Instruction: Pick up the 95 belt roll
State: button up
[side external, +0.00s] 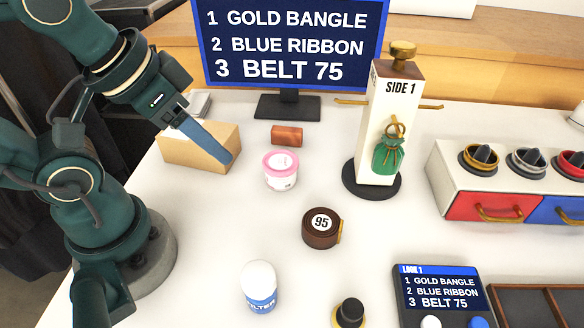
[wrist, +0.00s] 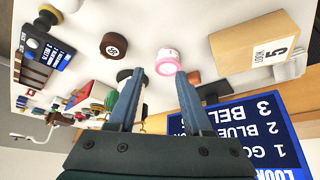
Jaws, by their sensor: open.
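The 95 belt roll (side external: 321,229) is a dark brown round roll with a white "95" label on top and a tan edge at its right side. It stands on the white table, right of and nearer than the pink-lidded tub (side external: 281,170). It also shows in the wrist view (wrist: 114,45), upper left of my fingers. My gripper (side external: 226,158) is open and empty, above the table in front of the cardboard box (side external: 180,153), well up and left of the roll. In the wrist view my open fingers (wrist: 158,76) point toward the pink-lidded tub.
A white tower (side external: 395,100) marked SIDE 1, with a green pouch, stands right of the tub. The screen (side external: 290,45) lists BELT 75.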

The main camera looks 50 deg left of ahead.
jog(key=o, duration=0.8)
jog(key=g, duration=0.4)
send_over(322, 222)
jog(key=w+a, duration=0.1)
jog(key=a, duration=0.1)
jog(key=shift+n, duration=0.4)
jog(key=f, duration=0.6)
jog(key=shift+w+d, duration=0.1)
jog(key=shift+d, duration=0.15)
jog(key=shift+m+g, duration=0.3)
jog(key=shift+g, duration=0.5)
jog(key=f, duration=0.2)
jog(key=s+d+f, duration=0.1)
jog(key=f, duration=0.4)
jog(key=shift+s+d+f, duration=0.15)
jog(key=shift+d+f, duration=0.05)
jog(key=shift+d, duration=0.05)
jog(key=shift+f, duration=0.65)
